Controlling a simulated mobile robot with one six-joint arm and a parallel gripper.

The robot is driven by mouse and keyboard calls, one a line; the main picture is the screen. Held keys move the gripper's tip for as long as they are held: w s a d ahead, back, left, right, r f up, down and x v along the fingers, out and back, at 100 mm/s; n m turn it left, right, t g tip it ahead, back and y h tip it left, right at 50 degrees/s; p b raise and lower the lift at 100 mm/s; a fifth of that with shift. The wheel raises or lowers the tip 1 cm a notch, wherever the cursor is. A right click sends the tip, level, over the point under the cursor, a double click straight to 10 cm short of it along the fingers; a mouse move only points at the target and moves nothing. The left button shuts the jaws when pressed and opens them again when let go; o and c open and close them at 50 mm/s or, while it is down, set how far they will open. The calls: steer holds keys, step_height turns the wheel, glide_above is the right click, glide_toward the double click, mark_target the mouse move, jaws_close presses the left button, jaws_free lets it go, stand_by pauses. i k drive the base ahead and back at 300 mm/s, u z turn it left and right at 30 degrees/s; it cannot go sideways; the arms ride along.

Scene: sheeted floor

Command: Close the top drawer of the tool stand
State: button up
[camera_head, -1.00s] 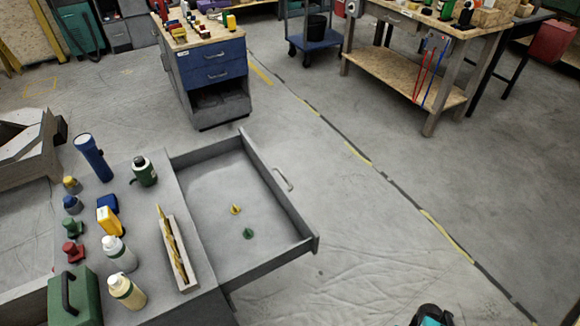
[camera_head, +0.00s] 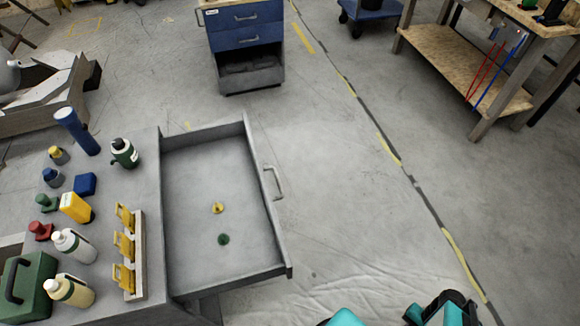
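The grey tool stand (camera_head: 142,190) is at the left, seen from above, with bottles and tools on its top. Its top drawer (camera_head: 255,190) is pulled far out to the right. The drawer's front carries a metal handle (camera_head: 272,182) on its outer face. Inside lie a small yellow piece (camera_head: 217,208) and a small green piece (camera_head: 223,239); the rest of the drawer floor is bare. Teal and black parts of my arm show at the bottom edge, right of and apart from the drawer. My gripper's fingertips are not visible.
A yellow-clip rack (camera_head: 138,265) stands on the stand's top beside the drawer opening. A blue drawer cabinet (camera_head: 245,38) is behind, and a wooden workbench (camera_head: 470,72) is at the upper right. The floor right of the drawer is clear, crossed by a dark and yellow line.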

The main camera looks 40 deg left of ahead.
mark_target(201, 169)
steer(key=i, duration=1.1)
steer(key=z, duration=0.2)
steer(key=k, duration=0.2)
steer(key=u, duration=3.25)
